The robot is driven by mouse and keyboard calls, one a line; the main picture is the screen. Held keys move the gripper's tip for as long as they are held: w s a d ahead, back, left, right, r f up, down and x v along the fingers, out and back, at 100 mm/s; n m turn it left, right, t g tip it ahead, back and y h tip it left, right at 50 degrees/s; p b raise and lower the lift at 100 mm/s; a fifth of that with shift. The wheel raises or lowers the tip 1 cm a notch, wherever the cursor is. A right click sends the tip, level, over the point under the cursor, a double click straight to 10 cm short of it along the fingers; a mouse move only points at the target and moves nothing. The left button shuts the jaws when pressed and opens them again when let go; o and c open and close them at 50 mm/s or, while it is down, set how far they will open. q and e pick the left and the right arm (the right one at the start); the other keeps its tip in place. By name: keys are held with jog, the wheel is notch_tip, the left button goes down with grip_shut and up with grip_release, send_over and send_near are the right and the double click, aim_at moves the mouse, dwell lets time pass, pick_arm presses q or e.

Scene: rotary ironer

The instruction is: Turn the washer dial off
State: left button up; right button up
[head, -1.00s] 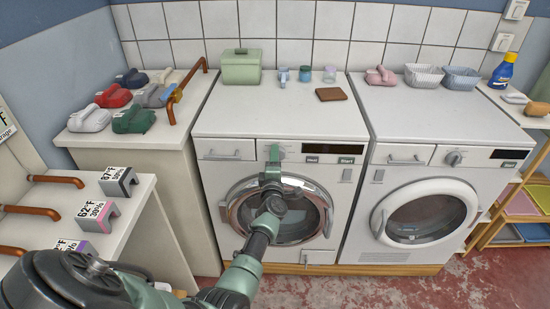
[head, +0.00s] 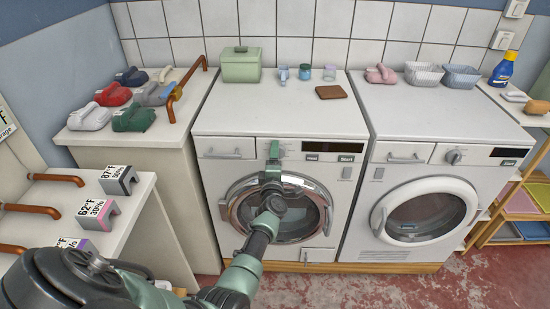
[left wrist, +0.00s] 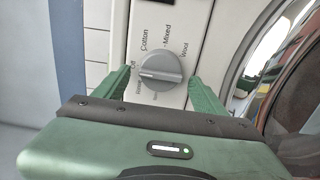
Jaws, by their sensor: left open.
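The washer (head: 279,172) is the white front-loader in the middle of the head view, with a chrome-ringed door. Its grey round dial (left wrist: 161,70) is in the left wrist view, among printed labels including Off, Cotton, Mixed and Wool. The dial's ridge lies roughly across the picture; which label it points to is not certain. My left gripper (left wrist: 158,80) is open, with one green finger on each side of the dial; contact is not clear. In the head view my left gripper (head: 273,154) covers the dial on the washer's panel. My right gripper is not in view.
A second white machine (head: 425,165) with its own knob (head: 453,157) stands at the right. A green box (head: 240,66), small jars and a brown block (head: 331,92) sit on the washer's top. A side counter (head: 175,140) with several irons stands at the left.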

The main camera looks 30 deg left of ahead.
pick_arm(q)
jog(key=v, duration=0.7)
jog(key=shift+s+d, duration=0.2)
